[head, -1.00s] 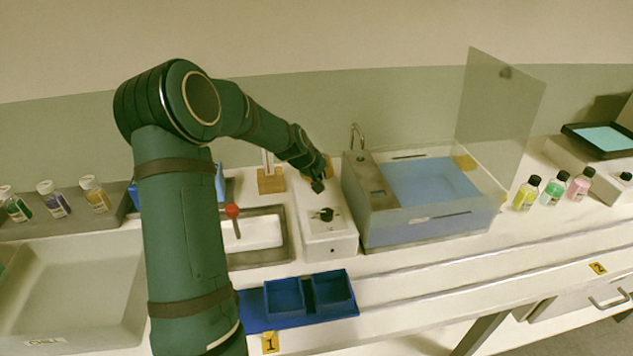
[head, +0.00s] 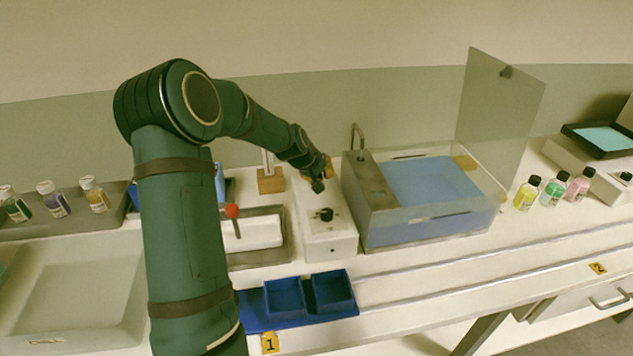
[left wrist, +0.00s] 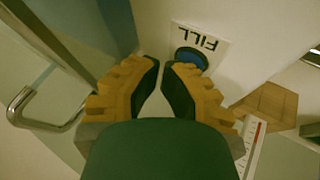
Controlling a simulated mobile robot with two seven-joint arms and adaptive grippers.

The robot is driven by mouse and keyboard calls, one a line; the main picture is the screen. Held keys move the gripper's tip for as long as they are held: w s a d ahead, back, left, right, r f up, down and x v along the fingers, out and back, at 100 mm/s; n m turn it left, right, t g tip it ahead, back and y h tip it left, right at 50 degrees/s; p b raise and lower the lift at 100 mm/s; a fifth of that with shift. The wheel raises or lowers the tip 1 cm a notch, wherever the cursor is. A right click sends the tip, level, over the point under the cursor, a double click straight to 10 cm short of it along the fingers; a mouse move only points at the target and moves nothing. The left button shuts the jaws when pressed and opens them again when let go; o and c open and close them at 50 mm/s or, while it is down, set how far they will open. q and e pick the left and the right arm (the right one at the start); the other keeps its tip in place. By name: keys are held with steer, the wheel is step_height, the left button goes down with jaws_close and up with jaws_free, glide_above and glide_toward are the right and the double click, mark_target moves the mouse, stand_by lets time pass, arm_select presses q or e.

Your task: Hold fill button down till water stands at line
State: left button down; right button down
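A clear tank (head: 480,222) holds blue water (head: 430,184) and has a tap (head: 357,140) at its back left. Dark line marks show on its front wall (head: 453,218) and back wall; I cannot tell exactly how the water stands against them. The blue fill button (left wrist: 190,58), under a white FILL label (left wrist: 205,42), shows just beyond my left fingertips in the left wrist view. My left gripper (head: 318,186) is beside the tank's left side, its fingertips (left wrist: 163,68) nearly together with nothing between them. Contact with the button cannot be made out. My right gripper is out of view.
A white box with a black knob (head: 325,215) stands left of the tank. A clear upright panel (head: 500,120) rises at the tank's right. Several bottles (head: 552,192) stand farther right. A blue tray (head: 283,296) lies in front.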

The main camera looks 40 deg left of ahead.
arm_select(q)
steer(key=shift+r, duration=0.15)
stand_by(0.4)
steer(key=shift+r+p, duration=0.45)
steer(key=shift+r, duration=0.2)
steer(key=shift+r+p, duration=1.6)
steer(key=shift+r, duration=0.95)
